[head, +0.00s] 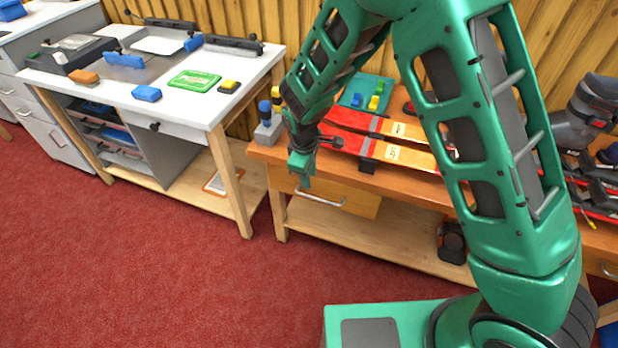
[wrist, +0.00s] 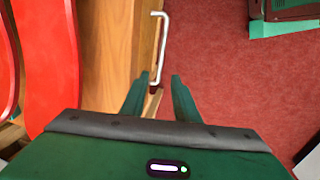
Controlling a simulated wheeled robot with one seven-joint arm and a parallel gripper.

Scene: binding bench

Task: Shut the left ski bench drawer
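The left ski bench drawer (head: 358,204) is a light wooden drawer under the left end of the orange-brown ski bench (head: 262,152). It has a silver bar handle (head: 322,200), which also shows in the wrist view (wrist: 162,50). The drawer front seems to stand out from under the top, but I cannot tell how far. My gripper (head: 302,178) points down at the bench's front edge, just above and left of the handle. The handle's near end is close to the left finger.
Red and orange skis (head: 385,152) lie on the bench top. A ski boot (head: 587,112) stands at the right. A white-topped workbench (head: 180,105) is at the left. Red carpet (head: 150,270) in front of the drawer is clear. A lower shelf (head: 345,238) runs below.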

